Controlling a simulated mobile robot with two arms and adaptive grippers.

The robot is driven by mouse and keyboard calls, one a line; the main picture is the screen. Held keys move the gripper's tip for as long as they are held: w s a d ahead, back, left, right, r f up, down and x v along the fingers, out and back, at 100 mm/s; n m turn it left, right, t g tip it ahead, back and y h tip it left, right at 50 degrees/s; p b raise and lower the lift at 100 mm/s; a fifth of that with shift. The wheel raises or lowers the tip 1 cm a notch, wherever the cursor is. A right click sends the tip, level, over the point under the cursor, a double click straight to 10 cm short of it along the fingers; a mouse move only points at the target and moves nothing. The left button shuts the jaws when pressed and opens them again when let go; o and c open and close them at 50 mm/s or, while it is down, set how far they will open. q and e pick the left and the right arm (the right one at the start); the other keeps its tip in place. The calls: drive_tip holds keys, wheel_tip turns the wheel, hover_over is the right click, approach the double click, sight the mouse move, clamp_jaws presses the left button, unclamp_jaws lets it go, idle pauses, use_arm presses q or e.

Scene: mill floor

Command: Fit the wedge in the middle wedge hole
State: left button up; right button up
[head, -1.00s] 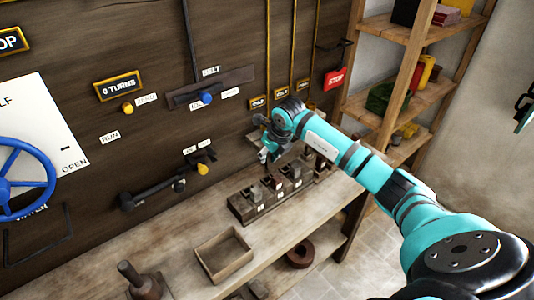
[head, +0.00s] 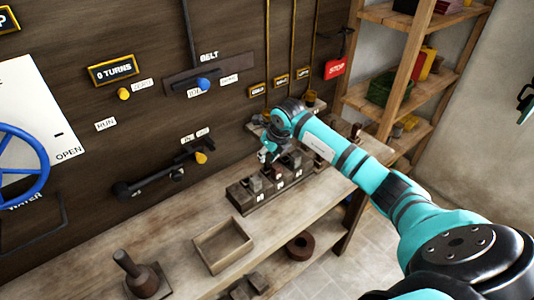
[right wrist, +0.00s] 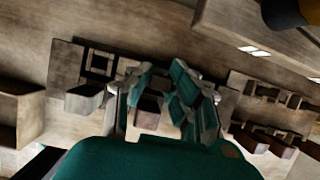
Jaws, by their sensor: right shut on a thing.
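A dark wooden block (head: 240,201) with small pale labels on its front lies on the bench against the wall. Several grey and brown pieces stand in or on it. My right gripper (head: 268,156) is just above this block, near its middle. In the right wrist view my right gripper (right wrist: 163,88) has its teal fingers close together over the block's plate (right wrist: 70,58), which has square openings. The gripper is shut on the wedge, which is mostly hidden by the fingers; its fit to a hole cannot be told. My left gripper is not in view.
An open wooden tray (head: 223,246) is on the bench (head: 175,235) left of the block. A dark post on a base (head: 143,277) stands nearer. A lever (head: 150,184) sticks out from the wall. A wooden shelf (head: 385,105) stands at the right.

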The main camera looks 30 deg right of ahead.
sight(268, 162)
drive_tip(key=shift+f+b, duration=1.15)
drive_tip(key=shift+f, duration=0.55)
drive_tip(key=shift+s, duration=0.1)
drive_tip(key=o, duration=0.9)
drive_tip(key=shift+a+f, duration=0.1)
drive_tip(key=shift+c, duration=0.2)
